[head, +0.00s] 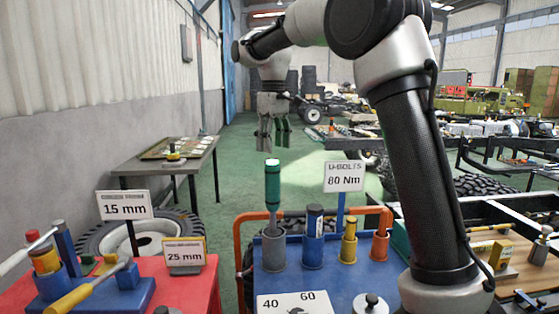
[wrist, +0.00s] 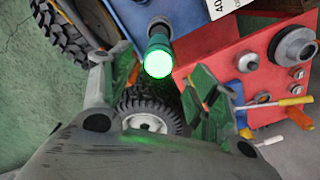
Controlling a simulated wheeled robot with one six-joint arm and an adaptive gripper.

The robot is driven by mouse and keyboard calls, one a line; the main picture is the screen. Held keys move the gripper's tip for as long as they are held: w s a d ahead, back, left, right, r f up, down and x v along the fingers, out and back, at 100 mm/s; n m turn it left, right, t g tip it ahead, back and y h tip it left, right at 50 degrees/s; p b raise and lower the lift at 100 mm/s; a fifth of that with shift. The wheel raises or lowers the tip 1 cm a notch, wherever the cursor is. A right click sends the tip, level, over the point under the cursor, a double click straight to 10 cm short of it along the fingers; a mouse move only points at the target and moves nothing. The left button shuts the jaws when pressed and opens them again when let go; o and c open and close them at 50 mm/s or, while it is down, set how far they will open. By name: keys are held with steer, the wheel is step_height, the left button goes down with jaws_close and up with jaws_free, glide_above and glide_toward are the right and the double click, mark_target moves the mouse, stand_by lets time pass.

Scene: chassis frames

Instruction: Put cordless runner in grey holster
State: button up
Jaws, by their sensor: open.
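The cordless runner (head: 272,186), a green cylinder with a thin grey lower shaft, stands upright in the head view. Its lower end sits in the grey holster (head: 273,251) on the blue cart. In the wrist view the runner (wrist: 158,56) shows its bright green end, beyond and between my fingers. My gripper (head: 273,141) hangs above the runner, pointing down, with a small gap to its top. The gripper is open and empty, its fingers apart in the wrist view (wrist: 160,72). The inside of the holster is hidden.
Blue (head: 313,252), yellow (head: 348,250) and orange (head: 380,248) holders stand right of the grey one. A U-BOLTS 80 Nm sign (head: 344,177) rises behind them. A red cart (head: 190,290) with tools is at left. Green floor behind is mostly clear.

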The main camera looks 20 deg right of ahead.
steer(key=shift+r, duration=0.3)
steer(key=s+d+r+m+t, duration=0.1)
steer(key=s+d+m, duration=0.1)
steer(key=s+d, duration=0.45)
steer(key=s+d+r+m+t, duration=0.1)
steer(key=s+d, duration=0.2)
steer(key=s, duration=0.6)
steer(key=s+d+f+m+t, duration=0.1)
steer(key=s+d+f+m, duration=0.1)
steer(key=s+f, duration=0.3)
steer(key=s+d+f+m+t, duration=0.1)
steer(key=s+d+f, duration=0.2)
steer(key=s, duration=1)
step_height(320, 180, down, 3)
steer(key=shift+s+d+r+m, duration=0.1)
steer(key=shift+s+d+m, duration=0.1)
steer(key=shift+m, duration=0.2)
steer(key=shift+a, duration=0.1)
steer(key=shift+c, duration=0.4)
